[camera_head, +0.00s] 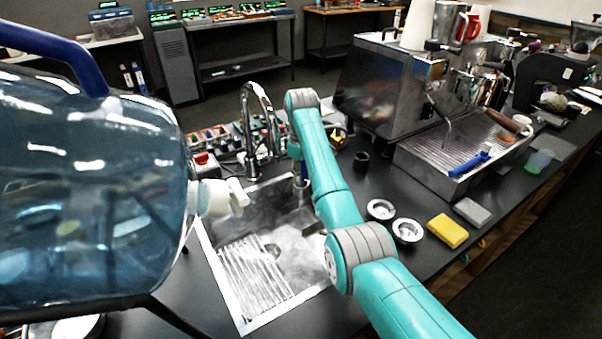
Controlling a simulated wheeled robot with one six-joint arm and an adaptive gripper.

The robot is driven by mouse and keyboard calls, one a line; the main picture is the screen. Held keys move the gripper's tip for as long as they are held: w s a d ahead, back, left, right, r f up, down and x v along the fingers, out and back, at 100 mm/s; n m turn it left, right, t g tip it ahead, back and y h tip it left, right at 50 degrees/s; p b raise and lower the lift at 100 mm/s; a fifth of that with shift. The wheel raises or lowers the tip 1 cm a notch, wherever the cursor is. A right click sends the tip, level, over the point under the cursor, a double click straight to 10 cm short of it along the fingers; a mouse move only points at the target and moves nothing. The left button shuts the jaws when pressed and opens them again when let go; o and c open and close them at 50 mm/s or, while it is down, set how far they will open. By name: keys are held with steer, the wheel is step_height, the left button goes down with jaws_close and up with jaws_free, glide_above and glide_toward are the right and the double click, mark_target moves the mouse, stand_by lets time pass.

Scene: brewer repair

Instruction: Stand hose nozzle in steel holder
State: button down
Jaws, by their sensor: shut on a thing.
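My gripper (302,184) is small and dark at the end of my teal arm, over the right side of the sink beside the faucet. It points down and is partly hidden by my arm. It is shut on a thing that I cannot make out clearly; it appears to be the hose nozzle. I cannot pick out the steel holder with certainty. Two round steel cups (380,209) stand on the dark counter right of my arm.
A steel sink (250,285) with a ribbed drainboard and a curved faucet (262,120) lies in the middle. A large blue water bottle (90,190) with a white tap fills the left. An espresso machine (385,90), yellow sponge (447,231) and grey block (471,212) stand right.

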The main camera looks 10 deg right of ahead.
steer(key=shift+f, duration=0.1)
steer(key=shift+c, duration=1.2)
jaws_free()
steer(key=shift+d, duration=0.1)
